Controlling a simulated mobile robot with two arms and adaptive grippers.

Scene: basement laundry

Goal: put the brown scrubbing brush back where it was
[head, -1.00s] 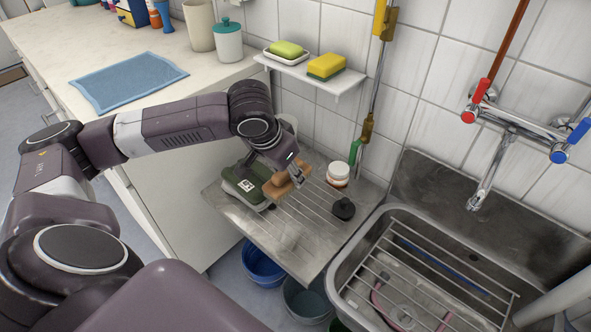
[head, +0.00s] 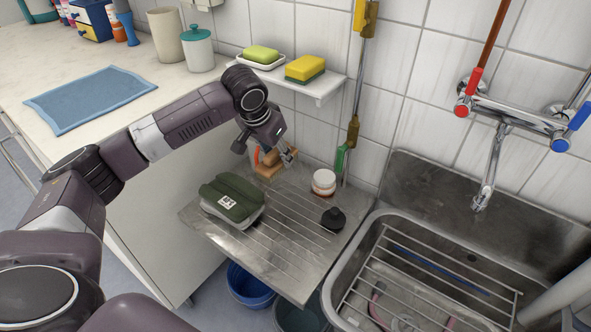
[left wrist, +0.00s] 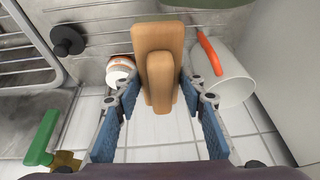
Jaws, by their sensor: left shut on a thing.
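The brown scrubbing brush (head: 267,170) is at the back of the metal drainboard (head: 216,229), near the tiled wall. My left gripper (head: 284,157) is shut on it. In the left wrist view the brush (left wrist: 158,62) sits between the blue-padded fingers (left wrist: 160,105). Whether the brush touches the drainboard is unclear. A white mug (left wrist: 230,80) with an orange handle is close beside the brush, mostly hidden behind the gripper in the head view. My right gripper is not in view.
A white jar (head: 323,182) and a black stopper (head: 333,219) stand to the right. A shelf (head: 322,88) with a sponge is above. The drainboard's ribbed middle is clear.

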